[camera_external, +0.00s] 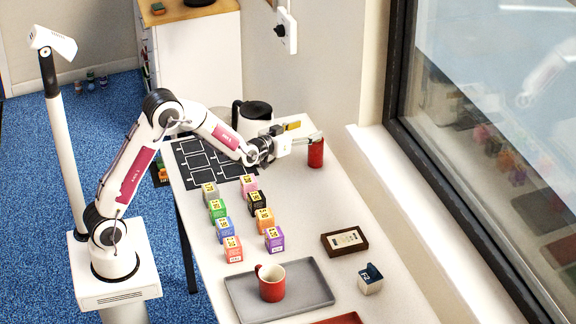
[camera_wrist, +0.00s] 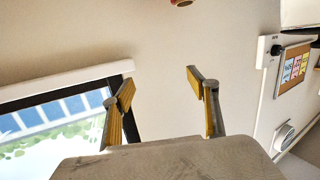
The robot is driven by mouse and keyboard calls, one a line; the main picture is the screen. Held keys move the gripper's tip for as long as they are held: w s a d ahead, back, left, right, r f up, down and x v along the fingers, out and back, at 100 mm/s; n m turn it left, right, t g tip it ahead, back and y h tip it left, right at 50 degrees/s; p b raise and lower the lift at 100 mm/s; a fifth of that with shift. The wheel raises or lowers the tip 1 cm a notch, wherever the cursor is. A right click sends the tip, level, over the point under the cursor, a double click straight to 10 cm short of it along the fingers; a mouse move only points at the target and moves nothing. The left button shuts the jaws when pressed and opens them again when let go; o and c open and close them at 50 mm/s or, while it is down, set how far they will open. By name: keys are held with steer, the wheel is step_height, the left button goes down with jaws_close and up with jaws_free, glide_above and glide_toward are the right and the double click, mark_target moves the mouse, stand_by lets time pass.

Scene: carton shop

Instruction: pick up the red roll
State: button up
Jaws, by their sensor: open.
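The red roll (camera_external: 316,155) stands upright near the back right edge of the white table in the external view. My gripper (camera_external: 307,137) is beside its upper part, and one fingertip overlaps the roll's top in that picture. I cannot tell whether they touch. In the wrist view my gripper (camera_wrist: 163,88) is open, with nothing between its yellow-padded fingers. A small part of a red round thing, seemingly the roll (camera_wrist: 181,2), shows at the top edge there, beyond the fingers; the rest is cut off.
Several coloured cartons (camera_external: 265,219) stand in two rows left of the table's middle. A red mug (camera_external: 272,283) is on the grey tray (camera_external: 318,289). A brown framed box (camera_external: 345,241) and a dark-topped carton (camera_external: 370,280) are at the right.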

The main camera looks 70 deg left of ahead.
steer(key=w+a+f+n+y, duration=0.1)
steer(key=a+f+y, duration=0.2)
steer(key=a+f, duration=0.2)
steer(key=shift+w+a+f, duration=0.15)
steer(key=shift+a+f, duration=0.2)
steer(key=shift+a, duration=0.5)
steer(key=shift+f, duration=0.1)
glide_toward(311, 144)
steer(key=shift+x, duration=2.25)
steer(key=shift+w+a, duration=0.3)
steer(key=shift+w, duration=0.1)
steer(key=shift+x, duration=2.9)
jaws_close()
